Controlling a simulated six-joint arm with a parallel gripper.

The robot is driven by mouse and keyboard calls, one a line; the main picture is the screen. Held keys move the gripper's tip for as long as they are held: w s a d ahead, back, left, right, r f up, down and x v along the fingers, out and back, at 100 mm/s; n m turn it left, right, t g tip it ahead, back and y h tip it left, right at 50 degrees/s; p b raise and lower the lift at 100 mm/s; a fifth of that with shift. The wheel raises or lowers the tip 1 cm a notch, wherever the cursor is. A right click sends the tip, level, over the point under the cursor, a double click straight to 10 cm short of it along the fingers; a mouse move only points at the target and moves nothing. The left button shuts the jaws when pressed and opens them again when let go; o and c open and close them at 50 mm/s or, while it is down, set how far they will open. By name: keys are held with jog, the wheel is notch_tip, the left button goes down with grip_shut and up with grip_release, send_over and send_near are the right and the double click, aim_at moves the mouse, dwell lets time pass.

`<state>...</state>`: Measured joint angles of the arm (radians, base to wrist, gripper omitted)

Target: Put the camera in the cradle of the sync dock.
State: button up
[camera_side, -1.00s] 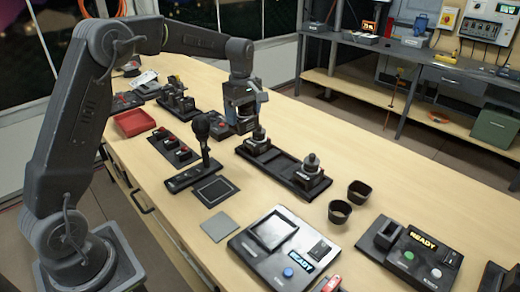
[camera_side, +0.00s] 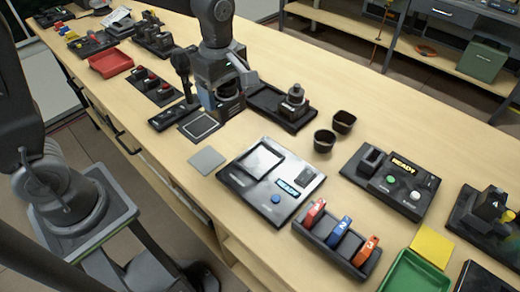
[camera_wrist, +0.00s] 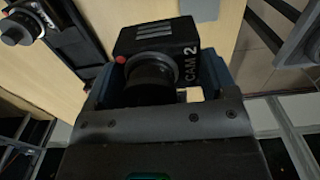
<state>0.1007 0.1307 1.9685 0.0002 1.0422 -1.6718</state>
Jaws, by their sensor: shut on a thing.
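My gripper (camera_wrist: 158,88) is shut on a black camera marked CAM 2 (camera_wrist: 168,38), with a finger on each side of its body. In the side view my gripper (camera_side: 228,92) is at the left end of the black camera rack (camera_side: 268,103), and it hides much of the held camera. A silver-topped dock (camera_side: 233,177) with a square recess, a blue button and a lit READY screen lies in front. A black dock (camera_side: 405,179) with a raised slotted block, a green button and a READY screen stands to its right. I cannot read which is the sync dock.
A second camera (camera_side: 294,99) stands on the rack's right end. Two black cups (camera_side: 325,140) are between rack and docks. A microphone (camera_side: 182,68) stands just left of my gripper. A holder with red, blue and orange pieces (camera_side: 338,236) lies front right.

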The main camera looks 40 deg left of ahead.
jog(key=d+f, duration=0.2)
jog(key=d, duration=0.1)
jog(key=d+f, duration=0.1)
jog(key=d, duration=0.2)
jog(key=d+f, duration=0.2)
jog(key=d, duration=0.1)
jog(key=shift+w+d+f, duration=0.3)
jog(key=shift+w+f, duration=0.05)
jog(key=shift+w, duration=0.05)
jog(key=shift+f, duration=2.05)
jog(key=shift+f, duration=0.1)
jog(key=o, duration=1.2)
notch_tip(320, 180, up, 12)
jog(key=shift+r, duration=0.2)
